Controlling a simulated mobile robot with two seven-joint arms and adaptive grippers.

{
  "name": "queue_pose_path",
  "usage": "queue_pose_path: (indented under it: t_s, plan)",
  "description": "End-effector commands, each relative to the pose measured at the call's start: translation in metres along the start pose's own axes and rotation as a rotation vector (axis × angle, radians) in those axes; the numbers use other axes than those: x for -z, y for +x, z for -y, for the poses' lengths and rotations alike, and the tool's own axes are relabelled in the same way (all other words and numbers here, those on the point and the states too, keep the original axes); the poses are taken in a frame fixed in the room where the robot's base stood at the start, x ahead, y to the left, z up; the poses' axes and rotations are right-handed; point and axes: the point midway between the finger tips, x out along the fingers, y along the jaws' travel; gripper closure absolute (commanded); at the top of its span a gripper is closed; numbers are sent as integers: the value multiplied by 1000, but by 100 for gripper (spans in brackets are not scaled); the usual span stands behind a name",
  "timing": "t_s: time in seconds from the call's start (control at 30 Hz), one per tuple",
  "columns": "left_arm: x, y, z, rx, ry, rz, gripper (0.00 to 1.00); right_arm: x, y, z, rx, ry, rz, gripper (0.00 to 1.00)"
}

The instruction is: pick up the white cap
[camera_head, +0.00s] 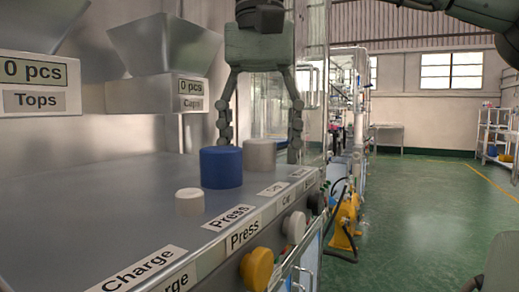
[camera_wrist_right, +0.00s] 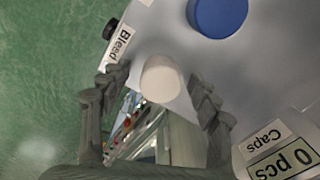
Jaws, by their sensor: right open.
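A white cap (camera_head: 259,155), a short pale cylinder, stands upright on the grey metal counter, partly behind a blue cylinder (camera_head: 221,168). My right gripper (camera_head: 259,138) points down with its fingers spread, one on each side of this cap. In the wrist view, the same cap (camera_wrist_right: 161,77) appears between the open fingers (camera_wrist_right: 157,88), with gaps on both sides and no visible contact. A smaller white cylinder (camera_head: 190,202) stands in front of the blue one. The blue cylinder also shows in the wrist view (camera_wrist_right: 218,14). My left gripper is not in view.
The counter (camera_head: 80,215) has labelled buttons along its front edge, including a yellow knob (camera_head: 257,268). Hoppers marked Tops (camera_head: 40,85) and Caps (camera_head: 155,94) hang at the back left. A clear panel (camera_head: 313,80) stands close right of the gripper.

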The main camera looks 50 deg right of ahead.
Motion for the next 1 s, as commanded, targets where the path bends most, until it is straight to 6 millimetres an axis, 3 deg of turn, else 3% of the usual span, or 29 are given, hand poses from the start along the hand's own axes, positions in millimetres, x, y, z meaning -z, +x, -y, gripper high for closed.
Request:
queue_pose_path:
  t_s: [0.2,0.5,0.83,1.0]
  plan:
    - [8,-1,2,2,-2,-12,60,0,1,0,1,0,-1,38]
    - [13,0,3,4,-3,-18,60,0,1,0,1,0,-1,73]
    - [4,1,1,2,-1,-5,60,0,0,0,1,0,-1,73]
    - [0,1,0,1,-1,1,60,0,-11,0,2,1,-2,73]
